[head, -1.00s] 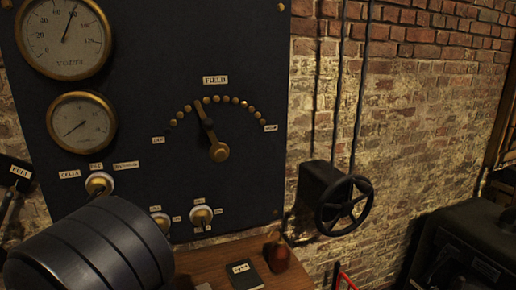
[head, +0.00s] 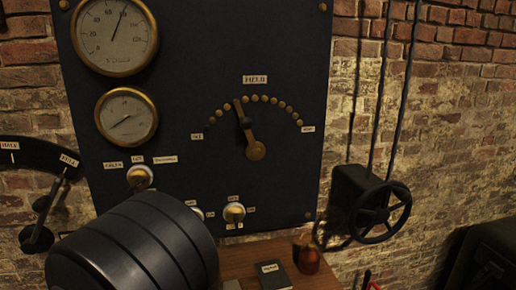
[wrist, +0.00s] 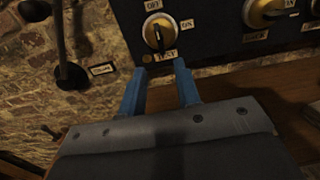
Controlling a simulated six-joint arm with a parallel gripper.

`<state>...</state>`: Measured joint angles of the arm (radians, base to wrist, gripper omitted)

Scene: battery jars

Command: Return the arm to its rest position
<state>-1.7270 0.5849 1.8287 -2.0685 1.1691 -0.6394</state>
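My gripper (wrist: 158,88) shows in the wrist view with its two blue fingers spread apart and nothing between them. Its fingertips point at the lower edge of the dark panel, just below a round switch (wrist: 157,32) with OFF, ON and TEST labels. I cannot tell whether they touch the panel. In the head view a thick dark ribbed part of my arm (head: 135,250) fills the lower left and hides the gripper and part of the panel's lower edge.
The dark panel (head: 190,60) carries two gauges, a FIELD lever (head: 248,135) and several knobs. A black handwheel (head: 380,212) juts from the wall at right. A wooden shelf (head: 240,262) holds a dark labelled block (head: 273,275) and a reddish-brown object (head: 307,255). A lever (head: 42,215) stands at left.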

